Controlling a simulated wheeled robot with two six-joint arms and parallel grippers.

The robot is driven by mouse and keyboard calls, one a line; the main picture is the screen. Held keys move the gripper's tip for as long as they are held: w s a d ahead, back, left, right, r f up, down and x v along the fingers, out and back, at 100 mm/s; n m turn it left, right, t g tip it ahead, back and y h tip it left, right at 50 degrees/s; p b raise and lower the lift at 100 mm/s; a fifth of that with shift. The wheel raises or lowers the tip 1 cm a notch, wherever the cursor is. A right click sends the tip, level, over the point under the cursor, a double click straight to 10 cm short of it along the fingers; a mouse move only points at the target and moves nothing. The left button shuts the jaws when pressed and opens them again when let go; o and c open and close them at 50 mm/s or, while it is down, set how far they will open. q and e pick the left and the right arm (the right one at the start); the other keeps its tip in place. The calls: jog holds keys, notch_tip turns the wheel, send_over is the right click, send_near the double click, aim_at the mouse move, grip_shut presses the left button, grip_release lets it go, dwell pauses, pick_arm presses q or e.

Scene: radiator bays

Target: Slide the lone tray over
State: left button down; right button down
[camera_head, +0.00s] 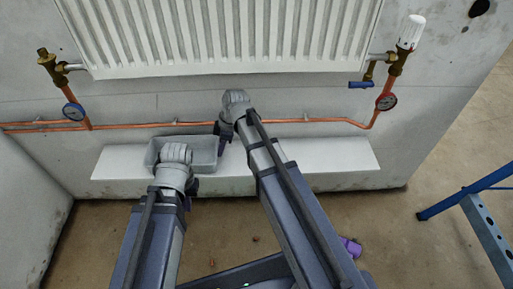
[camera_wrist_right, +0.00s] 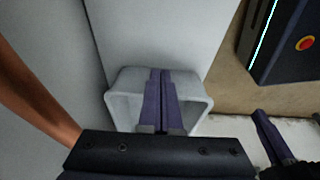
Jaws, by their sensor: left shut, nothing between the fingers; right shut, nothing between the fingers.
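The grey tray (camera_head: 207,146) lies on a white shelf (camera_head: 330,162) below the radiator, left of the shelf's middle. It also shows in the right wrist view (camera_wrist_right: 116,98), partly hidden behind the fingers. My right gripper (camera_head: 221,136) is shut and empty at the tray's right end; its purple fingers (camera_wrist_right: 160,74) lie together across the tray in the wrist view. I cannot tell if they touch it. My left gripper (camera_head: 193,186) is shut and empty at the tray's front side. My left wrist hides part of the tray.
A copper pipe (camera_head: 300,121) runs along the wall just above the shelf, under the white radiator (camera_head: 225,35). Gauges (camera_head: 73,111) and valves (camera_head: 410,32) stand at both ends. The shelf is bare right of the tray. A blue metal frame (camera_head: 480,215) stands at the right.

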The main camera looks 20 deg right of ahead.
jog(key=w+a, duration=0.1)
jog(key=a, duration=0.4)
jog(key=w+a, duration=0.2)
jog(key=a, duration=0.4)
jog(key=w+a, duration=0.2)
jog(key=a, duration=0.4)
jog(key=shift+a, duration=0.25)
jog(key=shift+r, duration=0.1)
jog(key=d+r+p, duration=0.2)
jog(key=s+d+r+p, duration=0.1)
jog(key=d+r+p, duration=0.1)
jog(key=shift+s+r+p, duration=0.15)
jog(key=shift+r+p, duration=0.15)
jog(key=shift+p, duration=0.1)
jog(key=d, duration=0.3)
jog(key=s+d, duration=0.1)
jog(key=d, duration=0.2)
jog(key=s+d, duration=0.1)
jog(key=d, duration=0.2)
jog(key=shift+s, duration=0.2)
